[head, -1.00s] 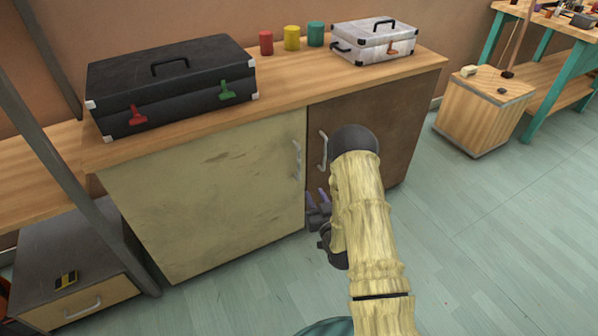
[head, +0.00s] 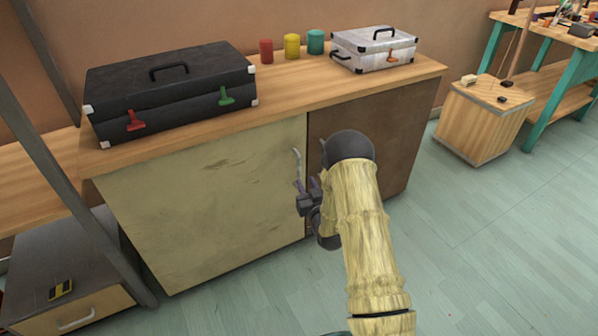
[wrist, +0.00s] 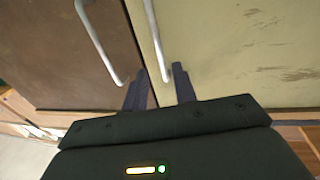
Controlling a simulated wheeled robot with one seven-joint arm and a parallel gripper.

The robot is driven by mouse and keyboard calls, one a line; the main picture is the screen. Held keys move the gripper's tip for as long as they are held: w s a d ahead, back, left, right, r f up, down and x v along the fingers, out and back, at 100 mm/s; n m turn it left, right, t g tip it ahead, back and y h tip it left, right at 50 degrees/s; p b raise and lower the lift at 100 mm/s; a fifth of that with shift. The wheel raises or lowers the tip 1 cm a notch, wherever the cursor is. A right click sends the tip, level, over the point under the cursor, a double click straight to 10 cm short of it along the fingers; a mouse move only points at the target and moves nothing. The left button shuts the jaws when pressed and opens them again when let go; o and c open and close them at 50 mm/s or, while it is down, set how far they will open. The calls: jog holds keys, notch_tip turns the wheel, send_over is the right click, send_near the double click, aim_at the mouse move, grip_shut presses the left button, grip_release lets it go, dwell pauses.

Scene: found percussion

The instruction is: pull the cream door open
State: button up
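The cream door (head: 205,200) is shut, flush with the cabinet front. Its pale bar handle (head: 296,163) stands upright near its right edge. My gripper (head: 306,186) is open at the lower part of that handle. In the wrist view, the open fingers (wrist: 160,88) point at the doors, and the near end of the cream door's handle (wrist: 154,38) shows between the fingertips. I cannot tell whether they touch it. My arm hides part of the brown door.
The brown door (head: 375,135) is shut, and its handle (wrist: 98,42) runs close beside the cream one. A black case (head: 172,88), three coloured cans and a silver case (head: 372,50) stand on the cabinet top. The floor before the cream door is clear.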

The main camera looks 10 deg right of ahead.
aim_at(299, 170)
jog(key=w, duration=0.3)
jog(key=w+b, duration=0.1)
jog(key=w, duration=0.1)
jog(key=w+a+b, duration=0.1)
jog(key=w, duration=0.2)
jog(key=shift+w, duration=0.3)
grip_shut()
